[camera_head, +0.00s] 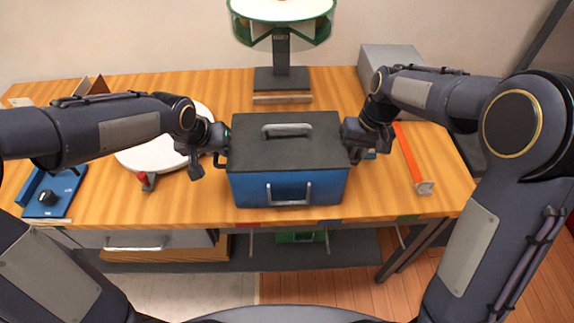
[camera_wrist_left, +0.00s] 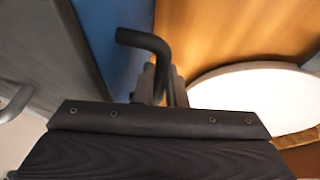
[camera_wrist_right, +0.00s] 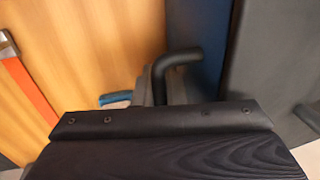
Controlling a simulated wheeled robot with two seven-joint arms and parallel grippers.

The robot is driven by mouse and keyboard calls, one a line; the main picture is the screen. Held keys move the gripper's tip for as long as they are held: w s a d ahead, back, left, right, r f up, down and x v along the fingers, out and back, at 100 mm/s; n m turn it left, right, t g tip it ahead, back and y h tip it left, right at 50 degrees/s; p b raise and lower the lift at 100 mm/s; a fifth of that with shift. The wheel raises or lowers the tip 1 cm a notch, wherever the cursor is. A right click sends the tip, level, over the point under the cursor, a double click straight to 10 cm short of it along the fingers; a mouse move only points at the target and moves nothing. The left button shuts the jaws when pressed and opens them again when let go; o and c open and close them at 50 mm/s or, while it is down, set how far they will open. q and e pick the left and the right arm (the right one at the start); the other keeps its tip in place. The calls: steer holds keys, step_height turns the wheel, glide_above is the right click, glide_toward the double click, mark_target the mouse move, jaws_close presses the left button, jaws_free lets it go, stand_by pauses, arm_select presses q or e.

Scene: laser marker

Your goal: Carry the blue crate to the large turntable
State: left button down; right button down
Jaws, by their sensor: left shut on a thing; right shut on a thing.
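The blue crate (camera_head: 256,190) has a dark grey lid (camera_head: 300,152) with a light handle on top and another on its front. It is upright at the middle front of the wooden table; I cannot tell whether it touches the top. My left gripper (camera_head: 218,150) is shut on the crate's left side handle, a black bar that shows in the left wrist view (camera_wrist_left: 145,40). My right gripper (camera_head: 352,143) is shut on the right side handle, which shows in the right wrist view (camera_wrist_right: 178,58). The large white turntable (camera_head: 150,153) lies left of the crate, partly behind my left arm.
A green-rimmed stand (camera_head: 281,50) is at the back. A grey box (camera_head: 392,58) is at the back right. An orange-red bar (camera_head: 409,158) lies right of the crate. Bare wood (camera_head: 215,95) shows behind the crate.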

arm_select(q)
steer(key=shift+w+r, duration=0.1)
steer(key=shift+r, duration=0.05)
arm_select(e)
steer(key=shift+w+r, duration=0.1)
steer(key=shift+r, duration=0.05)
